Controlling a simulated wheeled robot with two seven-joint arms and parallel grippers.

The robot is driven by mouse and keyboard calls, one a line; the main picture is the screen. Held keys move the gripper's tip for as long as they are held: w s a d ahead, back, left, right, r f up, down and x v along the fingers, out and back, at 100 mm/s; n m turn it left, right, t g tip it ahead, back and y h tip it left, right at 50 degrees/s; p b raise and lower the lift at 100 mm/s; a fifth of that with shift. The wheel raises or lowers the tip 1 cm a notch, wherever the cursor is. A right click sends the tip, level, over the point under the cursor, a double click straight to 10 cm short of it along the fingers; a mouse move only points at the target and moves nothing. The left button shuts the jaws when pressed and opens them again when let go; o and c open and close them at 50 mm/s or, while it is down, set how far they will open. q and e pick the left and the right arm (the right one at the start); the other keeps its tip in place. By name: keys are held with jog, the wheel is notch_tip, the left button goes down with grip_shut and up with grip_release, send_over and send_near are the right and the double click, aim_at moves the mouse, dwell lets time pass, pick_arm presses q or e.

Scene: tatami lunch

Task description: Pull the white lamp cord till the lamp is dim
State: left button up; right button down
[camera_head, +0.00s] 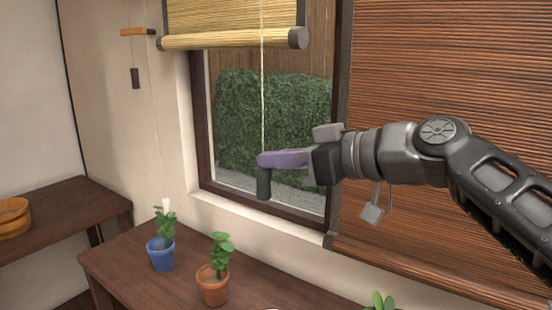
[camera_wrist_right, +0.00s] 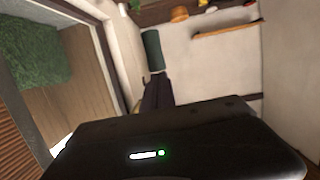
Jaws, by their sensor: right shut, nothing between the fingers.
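The white cord (camera_head: 155,120) hangs thin from above the top edge at the left of the head view. Its white pull (camera_head: 166,204) ends just above the plant in the blue pot. The lamp itself is not in view. My right gripper (camera_head: 262,160) has purple fingers and is shut and empty, well to the right of the white cord. Its fingertips are beside a dark green pull (camera_head: 263,186) on a pale cord; whether they touch cannot be told. The green pull also shows in the right wrist view (camera_wrist_right: 152,50), just past the fingertips. My left gripper is not in view.
A rolled bamboo blind (camera_head: 235,15) hangs above the window, and a lowered brown blind (camera_head: 450,60) is at right. A blue pot (camera_head: 160,255) and a terracotta pot (camera_head: 212,287) stand on the dark table (camera_head: 120,265). A dark brown pull (camera_head: 135,78) hangs at upper left.

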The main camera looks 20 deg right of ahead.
jog(key=s+d+r, duration=0.6)
jog(key=s, duration=0.1)
jog(key=shift+s+d+r+p, duration=0.15)
jog(key=shift+s+r+p, duration=0.1)
jog(key=shift+p, duration=0.2)
dwell(1.2)
